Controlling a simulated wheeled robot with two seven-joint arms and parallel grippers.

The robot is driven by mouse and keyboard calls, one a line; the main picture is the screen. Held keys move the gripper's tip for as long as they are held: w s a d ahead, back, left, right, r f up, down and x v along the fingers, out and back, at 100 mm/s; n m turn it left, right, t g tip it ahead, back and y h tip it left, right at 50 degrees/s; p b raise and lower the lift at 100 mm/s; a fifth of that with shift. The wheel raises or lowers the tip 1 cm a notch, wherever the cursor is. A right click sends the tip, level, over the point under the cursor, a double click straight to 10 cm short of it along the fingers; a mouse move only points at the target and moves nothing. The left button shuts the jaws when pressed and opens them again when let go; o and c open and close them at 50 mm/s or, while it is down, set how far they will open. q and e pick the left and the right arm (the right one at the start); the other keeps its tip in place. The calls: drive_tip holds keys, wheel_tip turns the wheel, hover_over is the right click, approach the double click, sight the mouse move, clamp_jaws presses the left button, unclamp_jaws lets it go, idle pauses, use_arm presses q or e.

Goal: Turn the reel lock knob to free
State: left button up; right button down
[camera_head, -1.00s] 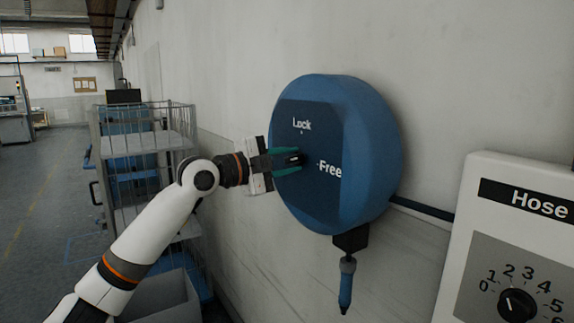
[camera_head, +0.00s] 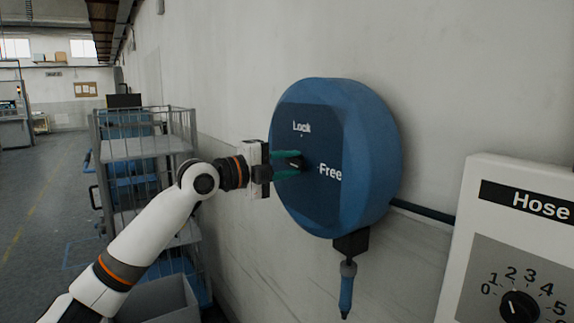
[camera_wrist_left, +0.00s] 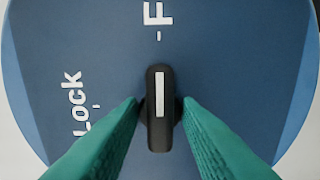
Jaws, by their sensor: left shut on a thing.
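The reel (camera_head: 385,150) is a round blue drum on the wall, with a dark blue face marked Lock (camera_head: 301,127) at the top and Free (camera_head: 330,173) at the right. Its black lock knob (camera_head: 297,163) sits mid-face, partly hidden by my fingers. My left gripper (camera_head: 289,165) has its green fingers on either side of the knob and is shut on it. In the left wrist view, the knob (camera_wrist_left: 160,130) stands between the fingertips (camera_wrist_left: 160,103). Its white line points up at the Free mark; LOCK (camera_wrist_left: 73,103) lies to the left. My right gripper is out of view.
A hose nozzle (camera_head: 347,290) hangs under the reel. A white Hose panel (camera_head: 455,240) with a numbered dial (camera_head: 520,307) is at the right. A wire cage cart (camera_head: 145,160) and a grey bin (camera_head: 160,300) stand at the left, beside open floor.

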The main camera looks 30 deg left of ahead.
use_arm(q)
drive_tip(key=shift+f, duration=0.1)
drive_tip(key=o, duration=0.7)
drive_tip(key=shift+c, duration=0.2)
drive_tip(key=b+v, duration=0.8)
drive_tip(key=v, duration=0.4)
drive_tip(key=shift+d, duration=0.1)
